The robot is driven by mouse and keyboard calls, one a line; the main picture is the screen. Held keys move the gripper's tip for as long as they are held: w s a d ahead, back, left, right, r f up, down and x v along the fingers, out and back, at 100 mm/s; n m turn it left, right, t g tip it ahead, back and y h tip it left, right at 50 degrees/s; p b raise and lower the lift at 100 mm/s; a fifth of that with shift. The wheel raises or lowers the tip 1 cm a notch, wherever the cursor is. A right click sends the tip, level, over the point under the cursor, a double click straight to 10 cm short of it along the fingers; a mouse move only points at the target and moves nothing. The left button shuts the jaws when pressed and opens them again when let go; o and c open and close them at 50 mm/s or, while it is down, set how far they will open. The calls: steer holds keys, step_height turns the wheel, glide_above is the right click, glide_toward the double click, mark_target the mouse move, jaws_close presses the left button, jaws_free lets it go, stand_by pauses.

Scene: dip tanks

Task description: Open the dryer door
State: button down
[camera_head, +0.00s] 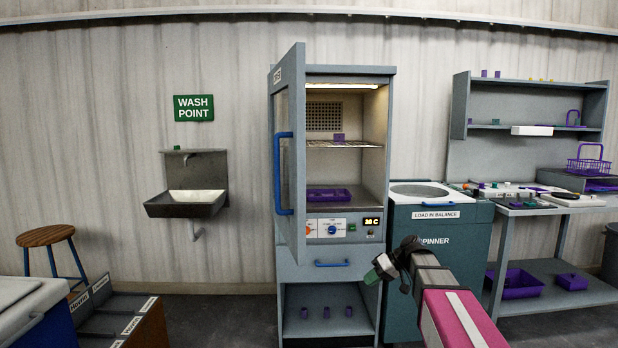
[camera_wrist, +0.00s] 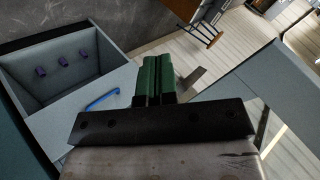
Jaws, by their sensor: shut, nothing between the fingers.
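The dryer (camera_head: 389,150) is a tall grey cabinet in the middle of the head view. Its door (camera_head: 297,150) stands swung wide open toward me on the left side, with a blue vertical handle (camera_head: 283,174) on its outer face. The lit inside shows a shelf and a purple tray (camera_head: 328,195). My gripper (camera_head: 378,270) is in front of the cabinet's lower right, apart from the door handle. In the wrist view its green fingers (camera_wrist: 154,80) are closed together and empty. The drawer's blue handle (camera_wrist: 101,100) shows beyond them.
The spinner (camera_head: 440,245) stands directly right of the dryer, behind my arm. A workbench (camera_head: 540,208) with tools is further right. A wash point sink (camera_head: 187,203), a stool (camera_head: 46,237) and labelled bins (camera_head: 105,315) are at the left. Floor is open before the sink.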

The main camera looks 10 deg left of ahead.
steer(key=w+a+r+n+g+y, duration=0.1)
steer(key=a+r+n+g+y, duration=0.3)
steer(key=r, duration=0.8)
steer(key=w+a+r+n+g, duration=0.1)
steer(key=r+n, duration=0.5)
steer(key=r, duration=0.5)
steer(key=w+a+r+n+g+y, duration=0.1)
steer(key=a+r+n+g+y, duration=0.3)
steer(key=r, duration=0.8)
steer(key=s+a+n+t+h, duration=0.1)
steer(key=s+a, duration=0.5)
steer(key=a, duration=0.4)
steer(key=shift+s+a+f+t+h, duration=0.15)
steer(key=shift+s+a+t+h, duration=0.15)
steer(key=shift+t+h, duration=0.1)
steer(key=s+a+m+t+y, duration=0.1)
steer(key=s+a+m+t, duration=0.1)
steer(key=a, duration=1.2)
steer(key=s+a+m+t+y, duration=0.1)
steer(key=s+a+m+t, duration=0.2)
steer(key=a, duration=1.2)
steer(key=s+t, duration=0.2)
steer(key=shift+a+t, duration=0.15)
steer(key=shift+t, duration=0.25)
